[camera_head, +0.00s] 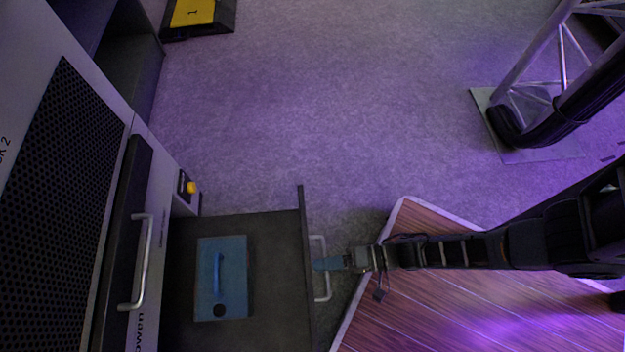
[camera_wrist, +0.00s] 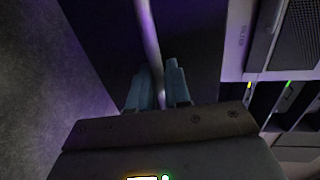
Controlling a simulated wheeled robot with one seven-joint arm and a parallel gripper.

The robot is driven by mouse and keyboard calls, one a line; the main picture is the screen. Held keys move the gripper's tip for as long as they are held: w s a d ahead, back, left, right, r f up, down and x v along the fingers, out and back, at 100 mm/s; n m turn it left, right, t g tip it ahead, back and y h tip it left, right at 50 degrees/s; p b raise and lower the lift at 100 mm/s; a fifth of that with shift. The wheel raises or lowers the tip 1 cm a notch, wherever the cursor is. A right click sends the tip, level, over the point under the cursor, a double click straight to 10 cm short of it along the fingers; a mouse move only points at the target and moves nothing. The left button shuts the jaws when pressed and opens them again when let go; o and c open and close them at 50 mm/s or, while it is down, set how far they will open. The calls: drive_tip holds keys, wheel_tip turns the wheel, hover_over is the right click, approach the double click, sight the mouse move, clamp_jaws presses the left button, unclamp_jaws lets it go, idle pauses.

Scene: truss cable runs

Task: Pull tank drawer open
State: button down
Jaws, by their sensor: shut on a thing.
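The tank drawer (camera_head: 276,225) stands pulled out from the cabinet in the head view. A blue tank (camera_head: 234,285) with a blue handle and a dark round spot lies inside it. The drawer's front carries a pale bar handle (camera_head: 323,291). My gripper (camera_head: 318,265) is at the middle of this handle, with its blue fingers shut on it. In the wrist view the bar (camera_wrist: 151,45) runs between the two fingers (camera_wrist: 159,90). The exact finger contact is partly hidden.
A cabinet (camera_head: 80,45) with a second, closed handle (camera_head: 143,262) and a yellow knob (camera_head: 190,187) stands at left. A wooden platform (camera_head: 440,300) lies under my arm. A truss with cables (camera_head: 540,120) stands at upper right. Open carpet (camera_head: 330,110) lies between.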

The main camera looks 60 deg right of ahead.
drive_tip(key=shift+s, duration=0.2)
drive_tip(key=c, duration=1.3)
unclamp_jaws()
drive_tip(key=shift+c, duration=0.2)
drive_tip(key=shift+d, duration=0.1)
drive_tip(key=p+v, duration=0.1)
drive_tip(key=v, duration=0.6)
drive_tip(key=shift+s+d, duration=0.2)
drive_tip(key=shift+s, duration=0.1)
